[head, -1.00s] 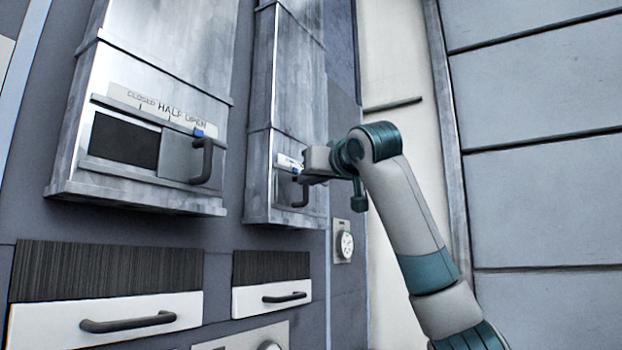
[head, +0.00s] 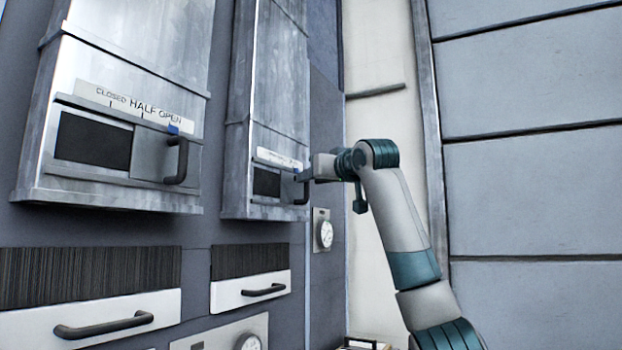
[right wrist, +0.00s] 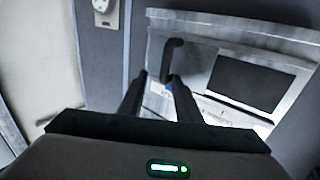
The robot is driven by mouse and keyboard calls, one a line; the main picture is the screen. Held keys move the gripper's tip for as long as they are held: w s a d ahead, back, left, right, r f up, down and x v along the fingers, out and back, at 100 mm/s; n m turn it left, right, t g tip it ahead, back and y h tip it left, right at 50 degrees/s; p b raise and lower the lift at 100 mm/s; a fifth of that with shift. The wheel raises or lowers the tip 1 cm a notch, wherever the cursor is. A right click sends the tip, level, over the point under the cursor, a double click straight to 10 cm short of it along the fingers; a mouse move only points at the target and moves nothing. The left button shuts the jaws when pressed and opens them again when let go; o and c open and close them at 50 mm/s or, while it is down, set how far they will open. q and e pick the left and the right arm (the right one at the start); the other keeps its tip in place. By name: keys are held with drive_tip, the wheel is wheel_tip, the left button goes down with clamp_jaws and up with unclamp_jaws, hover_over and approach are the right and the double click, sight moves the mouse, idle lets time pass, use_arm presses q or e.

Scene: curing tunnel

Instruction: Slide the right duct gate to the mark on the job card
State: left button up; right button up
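The right duct (head: 265,110) has a slot with a dark opening (head: 266,182) now uncovered on its left. The gate handle (head: 303,190), a dark vertical bar, stands near the duct's right edge. A scale label (head: 277,157) above is too small to read. My right gripper (head: 305,173) is at the handle. In the right wrist view its fingers (right wrist: 157,78) are apart, with the handle (right wrist: 172,58) at the right finger's tip; contact is unclear. A blue pointer (right wrist: 168,88) shows between the fingers. My left gripper is not in view. No job card can be made out.
The left duct (head: 135,45) has its own gate with handle (head: 177,160) and a CLOSED, HALF, OPEN scale (head: 132,103). Drawers with handles (head: 105,325) lie below.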

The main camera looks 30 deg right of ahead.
drive_tip(key=shift+w+f, duration=0.15)
drive_tip(key=shift+a, duration=0.1)
drive_tip(key=s+b, duration=0.8)
drive_tip(key=s, duration=0.9)
drive_tip(key=shift+s+a+b, duration=0.2)
drive_tip(key=shift+a+b, duration=0.15)
